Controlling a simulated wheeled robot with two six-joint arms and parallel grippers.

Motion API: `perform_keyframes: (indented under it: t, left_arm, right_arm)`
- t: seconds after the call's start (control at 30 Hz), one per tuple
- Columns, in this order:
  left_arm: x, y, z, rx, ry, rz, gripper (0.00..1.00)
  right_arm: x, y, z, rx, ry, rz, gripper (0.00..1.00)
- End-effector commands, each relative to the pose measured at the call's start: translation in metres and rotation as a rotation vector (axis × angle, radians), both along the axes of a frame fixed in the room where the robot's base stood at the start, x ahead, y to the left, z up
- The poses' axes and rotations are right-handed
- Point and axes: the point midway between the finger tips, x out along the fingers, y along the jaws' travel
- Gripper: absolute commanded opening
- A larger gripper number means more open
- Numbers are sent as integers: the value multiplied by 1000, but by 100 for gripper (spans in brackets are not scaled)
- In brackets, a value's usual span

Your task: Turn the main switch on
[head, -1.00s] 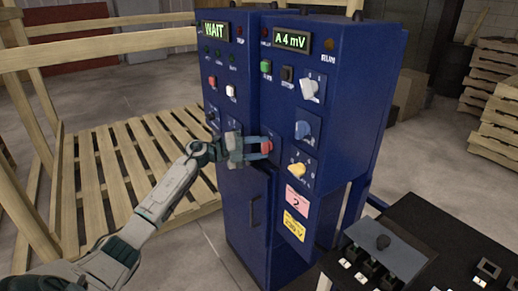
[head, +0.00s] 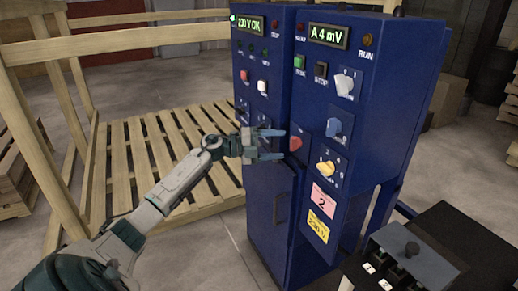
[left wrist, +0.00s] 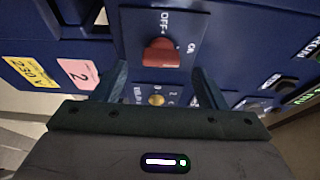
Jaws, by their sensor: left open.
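The main switch is a red knob (head: 295,144) on a dark plate on the front of the blue cabinet. In the left wrist view the knob (left wrist: 162,52) shows with the labels OFF and ON beside it; I cannot tell surely which one it points to. My left gripper (head: 283,145) is open and empty just in front of the knob, with a small gap between. In the left wrist view its two fingers (left wrist: 161,80) stand apart, one each side of the knob's line. My right gripper is not in view.
The blue cabinet (head: 262,200) has a left display (head: 236,25) reading 230 V OK and a right display (head: 328,36) reading A 4 mV. A wooden pallet (head: 125,165) lies left.

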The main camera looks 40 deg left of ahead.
Motion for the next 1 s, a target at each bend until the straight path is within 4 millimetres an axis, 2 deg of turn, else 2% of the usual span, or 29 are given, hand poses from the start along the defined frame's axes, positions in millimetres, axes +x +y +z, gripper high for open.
perform_keyframes:
  t: [0.23, 0.4, 1.0]
  left_arm:
    - [-31, 31, -3, 6, 4, 0, 65]
    - [-43, 43, -2, 3, 3, 0, 65]
    - [-48, 47, 0, -1, 1, 0, 65]
  right_arm:
    - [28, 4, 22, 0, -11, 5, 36]
    - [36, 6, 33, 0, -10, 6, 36]
    - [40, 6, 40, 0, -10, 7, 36]
